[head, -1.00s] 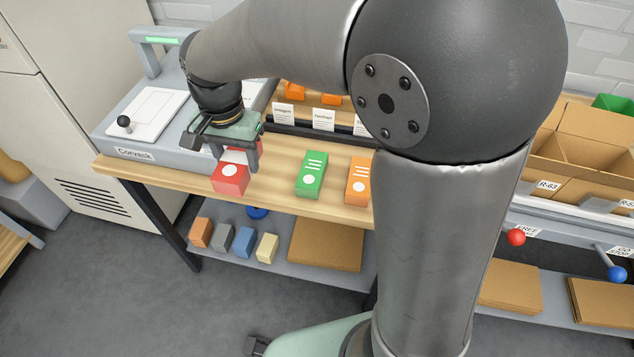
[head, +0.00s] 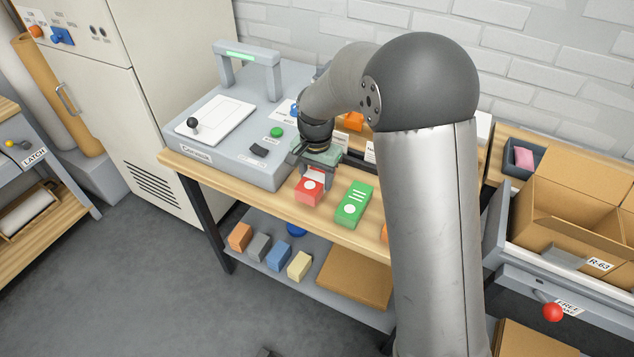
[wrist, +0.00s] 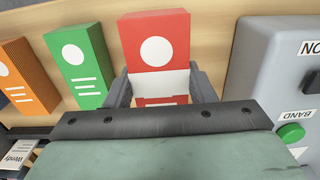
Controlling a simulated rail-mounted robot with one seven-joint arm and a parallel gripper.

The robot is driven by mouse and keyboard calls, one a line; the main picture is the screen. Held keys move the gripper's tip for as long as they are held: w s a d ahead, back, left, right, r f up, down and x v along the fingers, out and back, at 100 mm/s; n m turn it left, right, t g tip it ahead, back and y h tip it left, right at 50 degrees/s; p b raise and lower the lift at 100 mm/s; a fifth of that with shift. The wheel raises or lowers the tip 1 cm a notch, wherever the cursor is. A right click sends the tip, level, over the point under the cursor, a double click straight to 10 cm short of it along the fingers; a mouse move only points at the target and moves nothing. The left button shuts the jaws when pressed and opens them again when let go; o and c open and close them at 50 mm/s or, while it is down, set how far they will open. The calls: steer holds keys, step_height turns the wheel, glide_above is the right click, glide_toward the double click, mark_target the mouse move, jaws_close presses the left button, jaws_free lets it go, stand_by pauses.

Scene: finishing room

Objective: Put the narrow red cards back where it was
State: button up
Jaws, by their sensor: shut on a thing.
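The red card pack (head: 308,191) has a white dot and a white band. It is at the front of the wooden bench (head: 230,193), left of a green pack (head: 354,206). My gripper (head: 318,177) is shut on the red pack from behind. In the wrist view the red pack (wrist: 156,45) sits between the two fingers (wrist: 160,88), one on each side. I cannot tell whether the pack touches the bench top. The green pack (wrist: 77,65) stands apart beside it, and an orange pack (wrist: 22,75) lies beyond the green one.
The grey machine (head: 240,150) labelled Corvask stands left of the red pack, with a green button (head: 277,132). A lower shelf (head: 262,242) holds several coloured blocks. Cardboard trays (head: 560,215) stand at the right. My own arm hides part of the bench.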

mark_target(317, 185)
steer(key=shift+w+d+f, duration=0.1)
steer(key=shift+w+f, duration=0.25)
steer(key=shift+f, duration=1.6)
steer(key=shift+f, duration=0.25)
steer(key=o, duration=1.2)
steer(key=shift+r, duration=0.15)
